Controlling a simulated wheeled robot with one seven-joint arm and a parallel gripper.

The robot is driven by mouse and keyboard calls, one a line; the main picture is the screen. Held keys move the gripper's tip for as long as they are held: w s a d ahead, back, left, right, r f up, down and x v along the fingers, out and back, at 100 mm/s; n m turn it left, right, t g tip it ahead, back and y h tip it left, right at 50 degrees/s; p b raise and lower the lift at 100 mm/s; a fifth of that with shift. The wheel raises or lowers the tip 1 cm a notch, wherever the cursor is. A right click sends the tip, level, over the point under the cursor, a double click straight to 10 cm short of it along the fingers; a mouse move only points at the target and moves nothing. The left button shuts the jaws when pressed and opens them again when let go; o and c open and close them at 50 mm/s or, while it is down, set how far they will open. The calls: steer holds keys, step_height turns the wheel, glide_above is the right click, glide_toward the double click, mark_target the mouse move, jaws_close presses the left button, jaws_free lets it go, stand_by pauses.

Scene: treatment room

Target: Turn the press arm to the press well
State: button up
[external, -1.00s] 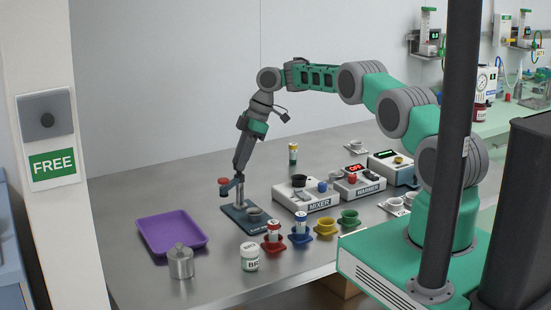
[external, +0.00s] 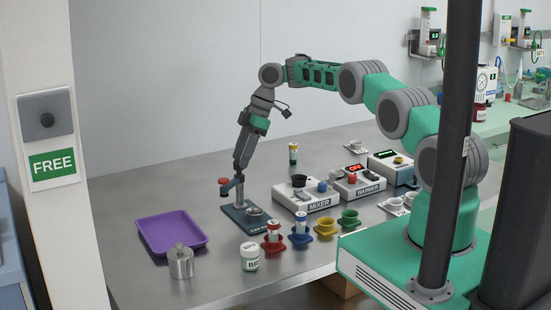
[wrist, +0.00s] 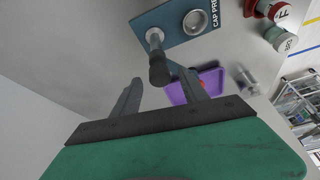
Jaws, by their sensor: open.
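The cap press has a blue base plate (external: 232,213) with an upright post (external: 239,193) and a grey round press well (external: 254,211) to the right of the post. The press arm (external: 231,186) sits at the post's top and points left, away from the well, with a red knob (external: 224,181) at its end. In the wrist view, the well (wrist: 195,22) and post (wrist: 155,38) lie ahead of my gripper (wrist: 160,92). Its two fingers are open around the dark post top (wrist: 159,70). The right finger partly hides the press arm; contact is unclear.
A purple tray (external: 153,241) and a metal canister (external: 181,263) stand left of the press. A white jar (external: 250,256) and red, blue, yellow and green cup holders stand in front and right. The mixer (external: 305,199) and warmer (external: 360,186) stand further right. The table behind is mostly clear.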

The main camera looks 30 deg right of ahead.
steer(key=s+d+r+b, duration=0.1)
steer(key=s+d, duration=0.1)
steer(key=d, duration=1)
steer(key=shift+s+d+r, duration=0.2)
steer(key=shift+s+r, duration=0.05)
steer(key=shift+r, duration=0.05)
steer(key=shift+c, duration=0.4)
